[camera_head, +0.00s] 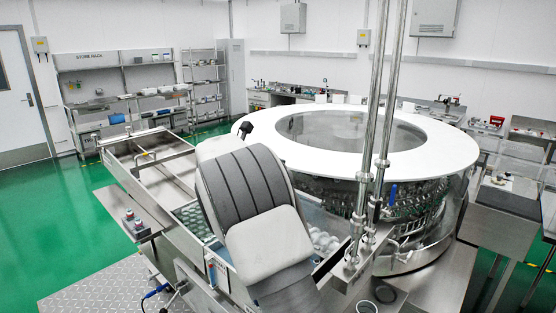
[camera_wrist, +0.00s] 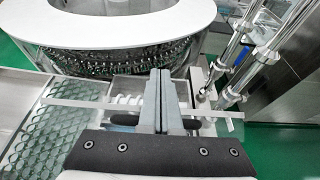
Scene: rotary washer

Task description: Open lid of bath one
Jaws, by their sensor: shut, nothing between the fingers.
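My gripper (camera_wrist: 163,90) is shut and empty in the wrist view, its two grey fingers pressed together and pointing over a steel bath (camera_wrist: 122,86) with white round items in it. A pale bar (camera_wrist: 78,103) runs crosswise by the fingers. A dark bar (camera_wrist: 122,120) shows on both sides of them and may be a lid handle; whether the fingers touch it I cannot tell. In the head view, my arm covers the gripper and much of the bath row. White round items show in a bath (camera_head: 322,240) right of my arm. I cannot tell which bath is bath one.
A large round washer with a white ring top (camera_head: 440,157) stands behind the baths. Upright steel posts (camera_head: 372,110) rise at the right. A bath with green-tinted round items (camera_wrist: 42,125) lies at the left. Green floor (camera_head: 75,225) is open at far left.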

